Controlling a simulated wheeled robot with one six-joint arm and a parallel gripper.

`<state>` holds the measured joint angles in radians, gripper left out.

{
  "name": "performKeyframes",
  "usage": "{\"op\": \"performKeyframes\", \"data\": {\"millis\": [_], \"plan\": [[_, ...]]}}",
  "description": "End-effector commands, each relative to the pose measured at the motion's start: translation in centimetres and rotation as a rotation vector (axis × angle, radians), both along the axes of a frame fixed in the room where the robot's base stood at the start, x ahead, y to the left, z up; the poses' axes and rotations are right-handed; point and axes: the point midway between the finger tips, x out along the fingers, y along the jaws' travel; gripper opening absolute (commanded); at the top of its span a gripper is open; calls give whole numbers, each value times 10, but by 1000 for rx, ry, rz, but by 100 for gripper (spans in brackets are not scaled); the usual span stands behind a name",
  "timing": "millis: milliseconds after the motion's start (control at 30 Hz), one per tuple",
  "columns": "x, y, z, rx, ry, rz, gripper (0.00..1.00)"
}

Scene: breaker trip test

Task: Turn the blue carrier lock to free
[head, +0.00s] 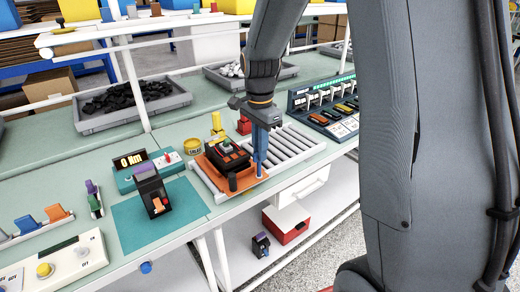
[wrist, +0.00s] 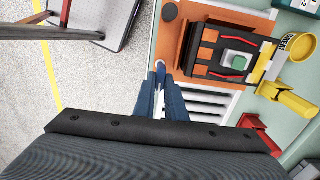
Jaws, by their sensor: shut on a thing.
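The orange carrier (head: 213,178) sits at the left end of the roller track, with a black and orange breaker (head: 229,155) on it. In the wrist view the carrier (wrist: 172,50) and breaker (wrist: 222,57) are to the upper right. My gripper (head: 260,168) points down at the carrier's front right corner. In the wrist view its blue fingers (wrist: 161,86) are closed together on the small blue carrier lock (wrist: 160,66) at the carrier's edge. The fingers hide most of the lock, so I cannot tell which way it is turned.
A yellow clamp (wrist: 286,96) and a yellow round tin (wrist: 297,47) stand beside the carrier. The roller track (head: 288,148) runs to the right. A black unit (head: 151,190) stands on the teal mat (head: 188,203) at left. A red block (head: 244,125) is behind the track.

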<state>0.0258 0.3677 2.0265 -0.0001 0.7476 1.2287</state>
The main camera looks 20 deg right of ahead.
Motion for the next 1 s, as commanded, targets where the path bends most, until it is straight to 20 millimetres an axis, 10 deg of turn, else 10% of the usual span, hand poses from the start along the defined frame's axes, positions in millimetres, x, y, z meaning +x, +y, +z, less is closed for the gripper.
{"op": "performKeyframes", "data": {"millis": [1000], "plan": [[2, 2, 2, 0, 0, 715, 0]]}}
